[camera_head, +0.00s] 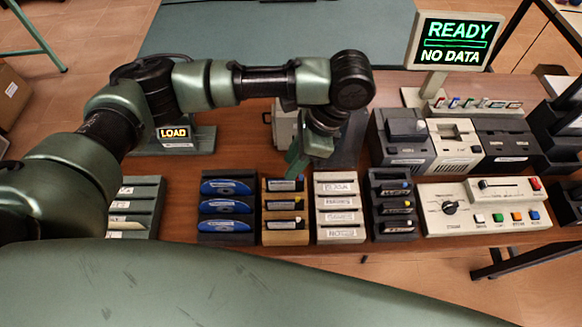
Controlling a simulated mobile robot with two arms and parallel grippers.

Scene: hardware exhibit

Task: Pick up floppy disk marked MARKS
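A rack (341,239) of pale labelled floppy disks stands in the front row near the middle of the table. The second label from the top appears to read MARKS, on the MARKS floppy disk (340,202). Labels that look like ELIZA, GAMES and NOTES are above and below it. My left arm comes in from the left and bends down at the wrist. My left gripper (297,163) points down behind and left of this rack, apart from the MARKS disk. Its finger gap is not clear from this angle. My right gripper is not in view.
A control panel (482,212) and drive units (454,147) are right. A screen (453,42) reads READY, NO DATA. A LOAD sign (173,133) stands left.

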